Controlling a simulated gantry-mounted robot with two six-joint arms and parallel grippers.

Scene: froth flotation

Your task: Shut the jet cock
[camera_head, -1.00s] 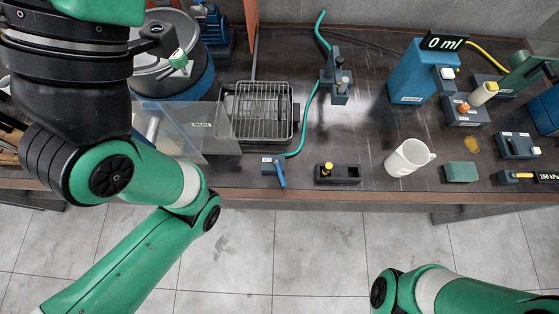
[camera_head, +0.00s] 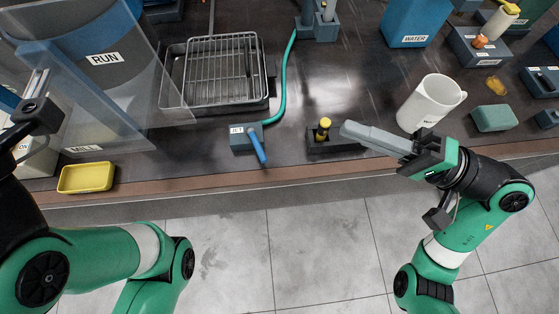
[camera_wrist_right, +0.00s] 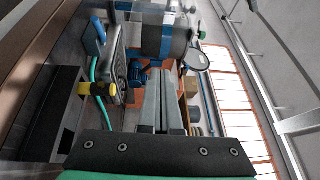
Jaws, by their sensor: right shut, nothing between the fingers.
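The jet cock (camera_head: 243,138) is a small grey-blue block labelled JET near the bench's front edge, with a teal hose (camera_head: 286,85) joined to it. Its blue lever (camera_head: 259,149) points toward the front edge, slightly to the right. My right gripper (camera_head: 345,130) is shut and empty. Its fingertips point left, beside the dark holder with the yellow-topped piece, to the right of the cock and apart from it. In the right wrist view, the shut fingers (camera_wrist_right: 162,98) show in the middle and the blue lever (camera_wrist_right: 99,30) at upper left. My left gripper's fingers are not visible.
The dark holder (camera_head: 350,146) with a yellow-topped piece (camera_head: 323,127) stands between cock and gripper. A wire-rack tray (camera_head: 215,104) is behind the cock; a yellow dish (camera_head: 86,178) is left.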

